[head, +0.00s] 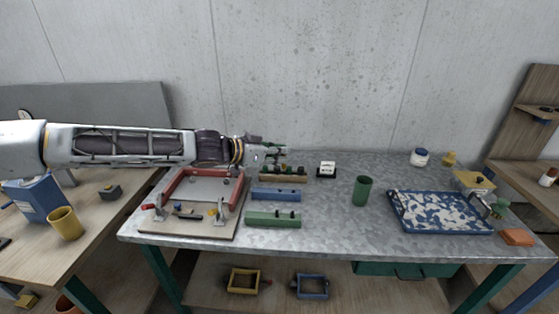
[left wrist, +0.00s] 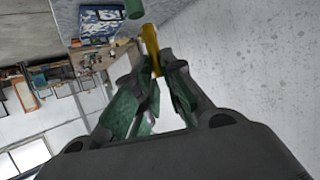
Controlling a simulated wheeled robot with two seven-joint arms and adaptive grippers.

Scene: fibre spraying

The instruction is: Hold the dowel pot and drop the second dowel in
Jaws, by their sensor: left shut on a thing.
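My left gripper (head: 274,150) reaches in from the left above the back of the grey metal table. In the left wrist view the green fingers (left wrist: 155,72) are closed on a slim yellow dowel (left wrist: 150,42), which sticks out past the fingertips. The dowel cannot be made out in the head view. A green cylindrical pot (head: 362,191) stands upright on the table, to the right of the gripper and apart from it. A green piece at the top of the left wrist view (left wrist: 133,8) looks like this pot. The pot's inside cannot be seen. My right gripper is not in view.
Tan (head: 283,178), blue (head: 276,194) and green (head: 273,220) blocks lie below the gripper. A red-framed board (head: 195,228) is at left. A blue-and-white tray (head: 440,231) is at right. A small white-and-black device (head: 327,169) stands between gripper and pot.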

